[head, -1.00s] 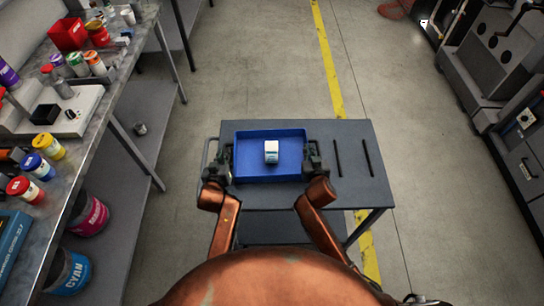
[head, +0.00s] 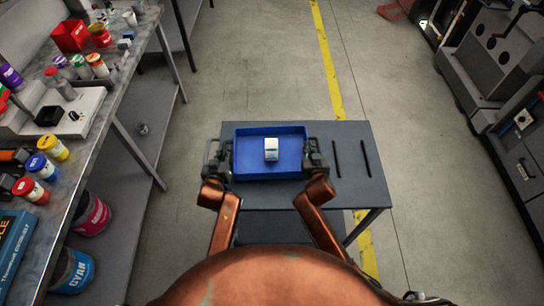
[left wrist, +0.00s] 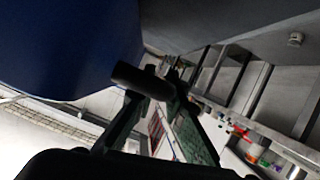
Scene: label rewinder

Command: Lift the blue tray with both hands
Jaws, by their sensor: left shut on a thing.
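The blue tray (head: 244,170) is over a grey cart (head: 355,190) in the middle of the head view. A small white and grey object (head: 271,149) sits inside it. My left gripper (head: 228,157) is at the tray's left side, shut on it. In the left wrist view, the dark blue tray (left wrist: 65,45) fills the upper left, above the dark gripper fingers (left wrist: 155,90). My right gripper (head: 312,156) is against the tray's right side; its fingers are too small to read. The tray looks about level. Any gap beneath it is hard to judge.
A workbench (head: 95,140) with cans and bottles runs along the left. Grey machines (head: 500,70) stand at the right. The floor around the cart is clear.

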